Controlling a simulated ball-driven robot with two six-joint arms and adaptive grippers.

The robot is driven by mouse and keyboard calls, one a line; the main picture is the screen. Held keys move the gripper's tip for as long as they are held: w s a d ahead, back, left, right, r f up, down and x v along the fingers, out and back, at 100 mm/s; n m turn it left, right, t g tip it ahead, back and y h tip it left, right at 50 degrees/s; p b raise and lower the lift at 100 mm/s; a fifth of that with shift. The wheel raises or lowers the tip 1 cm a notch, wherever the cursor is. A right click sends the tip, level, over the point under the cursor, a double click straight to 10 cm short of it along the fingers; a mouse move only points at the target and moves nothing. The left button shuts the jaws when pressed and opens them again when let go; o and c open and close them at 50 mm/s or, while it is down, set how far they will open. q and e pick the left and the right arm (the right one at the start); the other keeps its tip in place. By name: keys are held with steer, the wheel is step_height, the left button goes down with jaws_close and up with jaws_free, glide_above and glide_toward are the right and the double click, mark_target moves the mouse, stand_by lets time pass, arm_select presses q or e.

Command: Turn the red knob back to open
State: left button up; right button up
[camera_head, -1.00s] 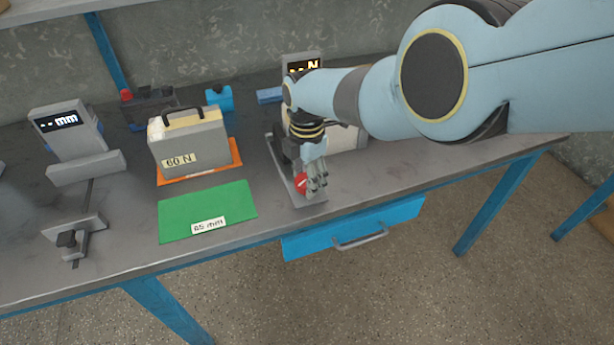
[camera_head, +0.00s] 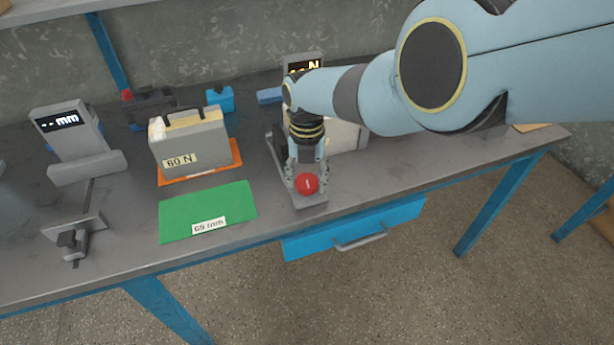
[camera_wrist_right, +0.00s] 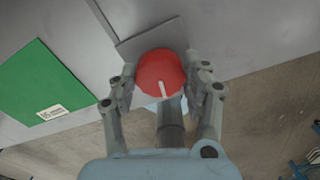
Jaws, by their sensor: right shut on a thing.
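The red knob (camera_head: 307,184) is round with a white mark and sits at the front end of a grey metal fixture (camera_head: 312,202) near the table's front edge. My right gripper (camera_head: 307,176) reaches down to it from above and behind. In the right wrist view the red knob (camera_wrist_right: 161,76) lies between the two fingers of my right gripper (camera_wrist_right: 163,84), which are shut on it. The white mark points toward the gripper's palm in that view. A display with yellow characters (camera_head: 303,66) stands at the fixture's back, partly hidden by my arm. My left gripper is not in view.
A gauge with an mm display (camera_head: 64,122) stands farther left. A blue drawer (camera_head: 310,244) is below the table edge.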

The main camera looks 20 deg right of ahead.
mark_target(307, 180)
steer(key=shift+n, duration=1.1)
steer(key=o, duration=1.2)
steer(key=shift+c, duration=0.2)
steer(key=shift+r, duration=0.1)
steer(key=shift+w+a+r, duration=0.1)
steer(key=shift+w+r, duration=0.05)
steer(key=shift+r, duration=0.3)
step_height(307, 180, up, 11)
